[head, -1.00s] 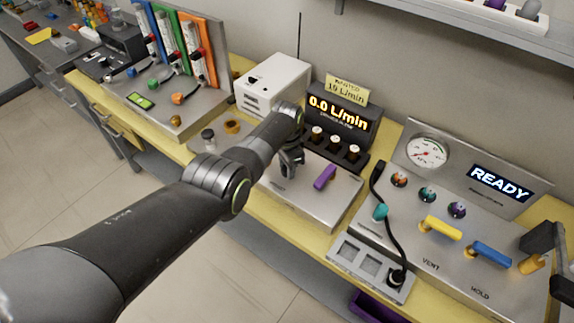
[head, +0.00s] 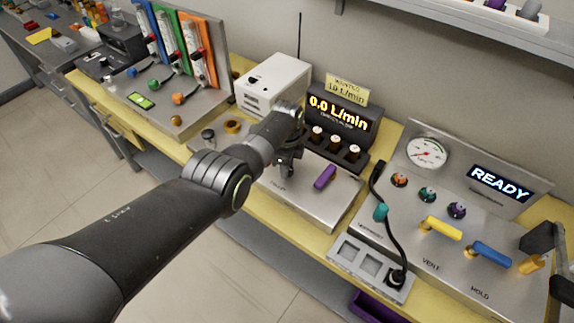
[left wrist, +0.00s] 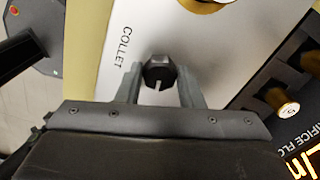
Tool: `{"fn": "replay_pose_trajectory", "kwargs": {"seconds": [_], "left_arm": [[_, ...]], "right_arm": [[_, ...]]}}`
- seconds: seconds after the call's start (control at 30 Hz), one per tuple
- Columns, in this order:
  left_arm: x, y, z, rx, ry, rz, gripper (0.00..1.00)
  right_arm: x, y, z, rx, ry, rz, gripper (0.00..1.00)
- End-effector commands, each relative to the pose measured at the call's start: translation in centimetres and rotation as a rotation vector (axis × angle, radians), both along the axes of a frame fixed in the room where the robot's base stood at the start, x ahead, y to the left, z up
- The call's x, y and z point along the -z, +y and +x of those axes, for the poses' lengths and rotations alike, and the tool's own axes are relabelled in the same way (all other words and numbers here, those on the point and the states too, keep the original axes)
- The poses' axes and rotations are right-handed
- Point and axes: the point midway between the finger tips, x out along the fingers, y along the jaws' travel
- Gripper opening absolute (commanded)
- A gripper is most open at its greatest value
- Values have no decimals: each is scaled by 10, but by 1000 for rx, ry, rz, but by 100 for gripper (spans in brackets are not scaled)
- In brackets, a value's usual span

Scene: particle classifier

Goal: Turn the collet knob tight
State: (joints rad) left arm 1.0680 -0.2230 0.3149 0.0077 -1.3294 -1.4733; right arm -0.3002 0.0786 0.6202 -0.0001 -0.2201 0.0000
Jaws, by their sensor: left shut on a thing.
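The collet knob (left wrist: 158,70) is dark and faceted with a pale line on its top, in the left wrist view. It stands on a silver plate (left wrist: 132,15) beside the printed word COLLET. My left gripper (head: 287,166) points down at the plate of the middle instrument, and its two fingers are shut on opposite sides of the knob. In the head view my gripper mostly hides the knob. At the right edge of the head view are dark parts (head: 541,237) that may be my right gripper; they are cut off and I cannot tell their state.
A purple lever (head: 325,177) sits close right of my left gripper. A panel reading READY (head: 499,182) stands right.

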Motion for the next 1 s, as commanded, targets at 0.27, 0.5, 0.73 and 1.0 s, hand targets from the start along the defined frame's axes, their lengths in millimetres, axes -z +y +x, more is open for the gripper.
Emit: {"fn": "replay_pose_trajectory", "kwargs": {"seconds": [0.27,0.5,0.73,1.0], "left_arm": [[-2,-1,2,74,-4,-3,11],[-2,-1,2,85,-4,-3,11],[-2,-1,2,85,-5,-2,11],[-1,0,1,84,-2,-1,56]], "right_arm": [[0,0,0,0,0,0,36],[0,-1,0,-1,0,-1,36],[0,-2,0,-1,0,-2,36],[0,-2,0,-1,0,-2,36]]}}
